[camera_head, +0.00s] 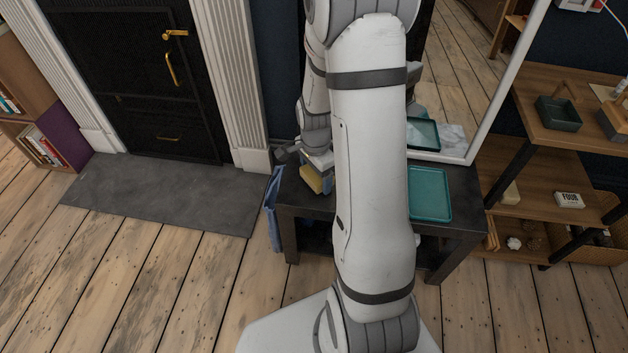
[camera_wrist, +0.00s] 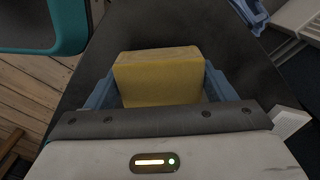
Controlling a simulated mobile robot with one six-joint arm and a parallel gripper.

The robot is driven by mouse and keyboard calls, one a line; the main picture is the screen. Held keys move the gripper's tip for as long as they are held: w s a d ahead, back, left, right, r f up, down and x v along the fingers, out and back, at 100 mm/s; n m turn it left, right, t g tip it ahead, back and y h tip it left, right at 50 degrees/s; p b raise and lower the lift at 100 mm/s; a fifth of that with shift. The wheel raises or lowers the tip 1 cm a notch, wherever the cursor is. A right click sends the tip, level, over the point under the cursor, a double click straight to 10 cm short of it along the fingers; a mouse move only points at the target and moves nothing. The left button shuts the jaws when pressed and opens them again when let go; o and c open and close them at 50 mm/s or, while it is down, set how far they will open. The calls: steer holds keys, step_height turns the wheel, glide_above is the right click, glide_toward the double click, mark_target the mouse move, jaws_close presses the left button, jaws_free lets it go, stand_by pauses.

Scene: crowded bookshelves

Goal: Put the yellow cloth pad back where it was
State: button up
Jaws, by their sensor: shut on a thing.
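In the wrist view the pad (camera_wrist: 158,76) stands between the blue fingers of my gripper (camera_wrist: 160,84). My gripper is shut on it, and it hides the pad's lower part. In the head view my gripper (camera_head: 319,178) is partly hidden by my arm. The black table (camera_head: 300,212) lies below; I cannot tell whether the pad touches it.
A teal tray (camera_head: 430,194) lies on the table's right part; its rim shows in the wrist view (camera_wrist: 82,30). A blue cloth (camera_head: 272,212) hangs at the table's left edge. A white-framed mirror (camera_head: 507,75) stands behind. A wooden shelf (camera_head: 545,165) is at the right.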

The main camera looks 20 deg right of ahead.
steer(key=shift+f, duration=0.65)
